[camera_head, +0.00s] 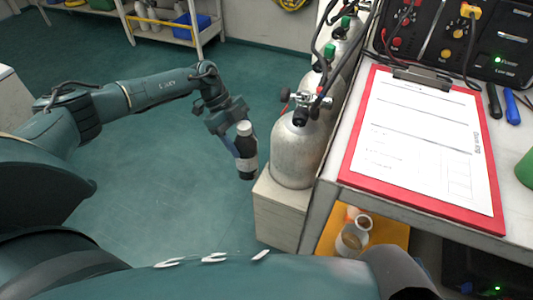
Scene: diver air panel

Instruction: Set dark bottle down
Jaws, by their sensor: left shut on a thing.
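A dark bottle (246,158) with a white cap and a pale label band is upright in my left gripper (236,137). The gripper is shut on it near its upper part. The bottle appears in front of the open floor, just left of a silver gas cylinder (297,150) and the pale block (284,212) under it. I cannot tell whether its base touches anything. My right gripper is not in view.
A clipboard (350,165) with a white sheet lies on the workbench at right, near a black control panel (465,40) and two pens. An orange shelf (388,232) below holds jars. Green floor (170,185) is clear at left.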

